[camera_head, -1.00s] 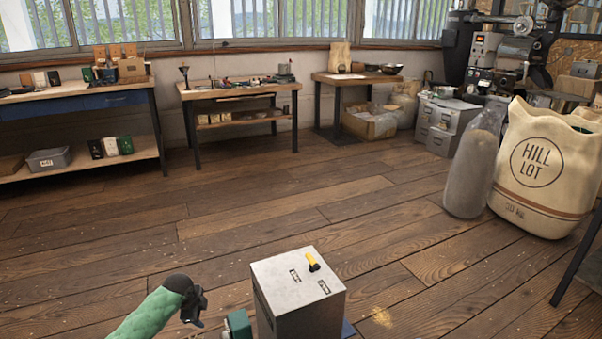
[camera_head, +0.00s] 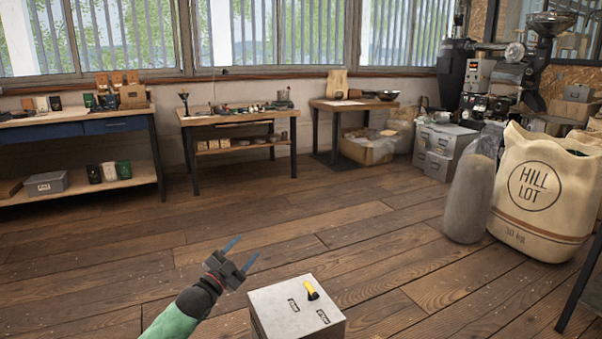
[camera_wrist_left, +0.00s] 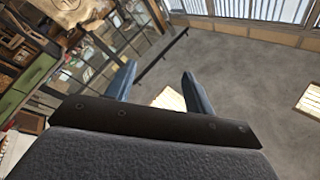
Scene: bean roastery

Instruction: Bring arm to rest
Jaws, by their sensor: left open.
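My left arm comes in at the bottom of the head view, with a green sleeve and a dark wrist. Its left gripper (camera_head: 241,252) is raised above the floor, just left of and above the grey metal box. Its two blue fingers are spread apart with nothing between them. In the left wrist view the open fingers (camera_wrist_left: 160,85) also show empty, against a tilted view of a grey surface, windows and shelving. My right gripper is in neither view.
A grey metal box (camera_head: 285,318) with a yellow-and-black knob (camera_head: 312,290) stands close in front. A large Hill Lot sack (camera_head: 540,190) and a grey bag (camera_head: 469,195) stand at the right. Benches (camera_head: 240,116) line the back wall. The middle wooden floor (camera_head: 330,215) is clear.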

